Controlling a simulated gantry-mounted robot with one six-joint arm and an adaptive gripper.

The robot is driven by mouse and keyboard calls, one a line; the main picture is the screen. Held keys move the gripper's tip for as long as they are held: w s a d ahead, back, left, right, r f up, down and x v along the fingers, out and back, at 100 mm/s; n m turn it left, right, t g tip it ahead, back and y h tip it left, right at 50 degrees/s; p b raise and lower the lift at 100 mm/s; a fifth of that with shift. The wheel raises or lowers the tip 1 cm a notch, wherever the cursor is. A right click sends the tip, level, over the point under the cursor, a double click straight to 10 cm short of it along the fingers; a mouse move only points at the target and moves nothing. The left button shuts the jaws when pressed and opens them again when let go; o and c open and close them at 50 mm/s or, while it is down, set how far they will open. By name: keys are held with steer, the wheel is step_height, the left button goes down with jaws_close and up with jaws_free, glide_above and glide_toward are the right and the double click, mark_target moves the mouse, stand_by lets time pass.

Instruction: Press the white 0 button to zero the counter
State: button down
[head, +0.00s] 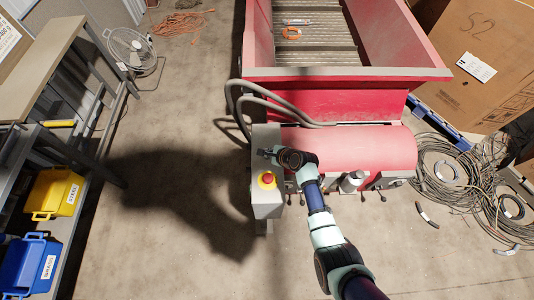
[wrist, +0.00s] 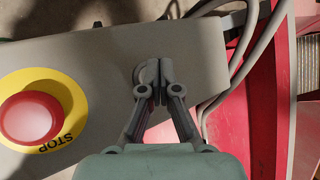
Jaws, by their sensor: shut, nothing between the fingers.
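My gripper (head: 267,153) is over the grey control box (head: 266,205) on the red machine's left end. In the wrist view the shut gripper (wrist: 160,92) points at the top of the grey box (wrist: 95,55), with its fingertips together and empty. I see no white 0 button and no counter display in either view. The fingers cover part of the box top, and I cannot tell whether they touch it. The red stop button on its yellow disc (head: 266,180) is close by the gripper. It also shows large at the left of the wrist view (wrist: 30,118).
Grey hoses (head: 262,98) curve up beside the box. The red machine body (head: 370,148) and hopper (head: 435,72) lie right and behind. Yellow (head: 45,203) and blue (head: 17,268) bins stand left. Cable coils (head: 470,200) lie right. The floor left of the box is clear.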

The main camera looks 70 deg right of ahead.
stand_by(0.4)
steer(key=shift+r+p, duration=0.8)
steer(key=shift+p, duration=0.15)
step_height(320, 180, up, 5)
steer(key=p, duration=0.5)
steer(key=shift+r, duration=0.1)
stand_by(0.5)
